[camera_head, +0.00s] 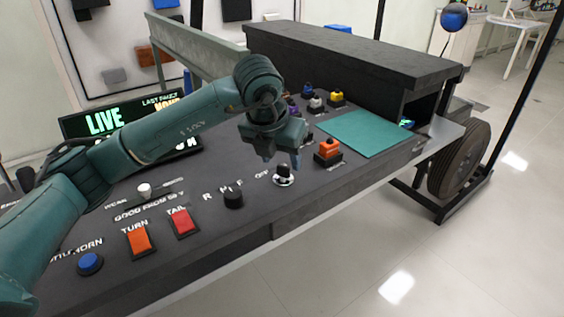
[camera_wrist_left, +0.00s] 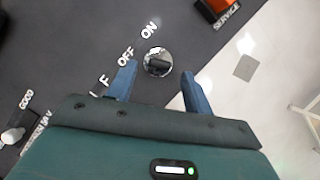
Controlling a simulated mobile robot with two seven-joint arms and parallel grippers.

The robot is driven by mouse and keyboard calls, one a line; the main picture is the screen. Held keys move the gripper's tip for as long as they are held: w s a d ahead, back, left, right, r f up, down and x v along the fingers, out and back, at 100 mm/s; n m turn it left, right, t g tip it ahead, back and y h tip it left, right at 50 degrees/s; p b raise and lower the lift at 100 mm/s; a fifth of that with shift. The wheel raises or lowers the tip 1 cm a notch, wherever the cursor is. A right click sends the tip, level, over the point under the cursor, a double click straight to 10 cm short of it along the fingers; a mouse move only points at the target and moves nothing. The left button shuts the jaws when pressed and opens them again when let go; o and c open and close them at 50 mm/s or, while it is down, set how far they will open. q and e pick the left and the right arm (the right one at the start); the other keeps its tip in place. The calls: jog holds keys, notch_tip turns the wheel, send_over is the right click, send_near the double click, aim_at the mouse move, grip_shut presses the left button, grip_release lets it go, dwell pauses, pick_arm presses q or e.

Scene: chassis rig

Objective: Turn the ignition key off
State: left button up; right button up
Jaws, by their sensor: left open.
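The ignition key (camera_head: 284,172) is a black grip on a round silver base on the dark sloping panel, with the OFF label just to its left in the head view. In the left wrist view the key (camera_wrist_left: 158,64) lies between OFF and ON lettering and the panel edge; which label it points at I cannot tell. My left gripper (camera_head: 287,158) is above the key with fingers pointing down. In the left wrist view its blue fingertips (camera_wrist_left: 157,70) are apart, one on each side of the key, with visible gaps. My right gripper is not in view.
A black knob (camera_head: 233,198) stands left of the key and an orange switch (camera_head: 328,150) to its right. Red (camera_head: 183,222) and orange (camera_head: 138,240) rockers and a blue button (camera_head: 89,263) are nearer. A teal mat (camera_head: 365,133) lies beyond. Open floor is in front.

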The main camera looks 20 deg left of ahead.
pick_arm(q)
jog(key=v, duration=1)
jog(key=shift+p, duration=0.3)
